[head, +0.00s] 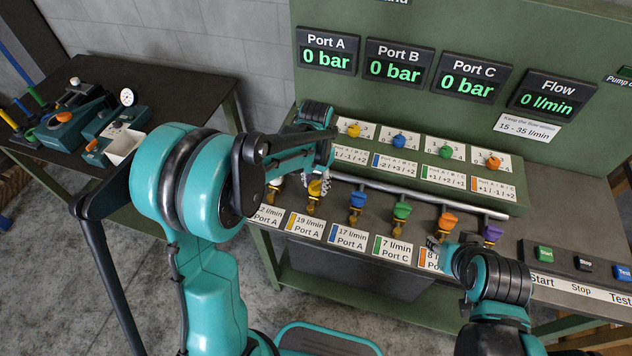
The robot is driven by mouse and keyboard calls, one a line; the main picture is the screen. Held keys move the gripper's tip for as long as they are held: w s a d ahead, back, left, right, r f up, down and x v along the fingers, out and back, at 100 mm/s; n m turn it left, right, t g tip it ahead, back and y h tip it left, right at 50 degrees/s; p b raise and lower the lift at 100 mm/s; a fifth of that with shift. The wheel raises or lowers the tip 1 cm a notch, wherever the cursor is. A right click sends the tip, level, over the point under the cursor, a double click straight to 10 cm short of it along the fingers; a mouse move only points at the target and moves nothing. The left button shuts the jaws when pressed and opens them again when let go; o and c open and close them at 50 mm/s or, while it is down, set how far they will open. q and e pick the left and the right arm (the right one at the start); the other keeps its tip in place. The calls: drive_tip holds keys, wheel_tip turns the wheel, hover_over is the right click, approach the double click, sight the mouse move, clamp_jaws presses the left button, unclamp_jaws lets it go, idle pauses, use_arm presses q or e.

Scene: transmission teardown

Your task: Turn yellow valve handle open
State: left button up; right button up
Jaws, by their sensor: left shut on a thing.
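The yellow valve handle (315,188) is in the row of valves along the front pipe of the green bench, above the label "19 l/min Port A". My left gripper (321,180) is at this handle, shut on it. The fingers and the arm above hide part of the handle, so its exact angle is hard to read. My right gripper (438,244) is low over the bench's front edge, near the orange valve (447,221) and its label. Its fingers are too small to tell open or shut.
Neighbouring valves are blue (357,199), green (401,210) and purple (491,233). Behind stand several coloured knobs, including a yellow knob (354,130). Displays read 0 bar and Flow (552,96) 0 l/min. Start (545,254), Stop and Test buttons are at right.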

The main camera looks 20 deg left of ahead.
sight(316, 183)
use_arm(q)
drive_tip(key=n, duration=0.3)
drive_tip(key=shift+n, duration=2.3)
drive_tip(key=o, duration=1.2)
wheel_tip(316, 183, up, 12)
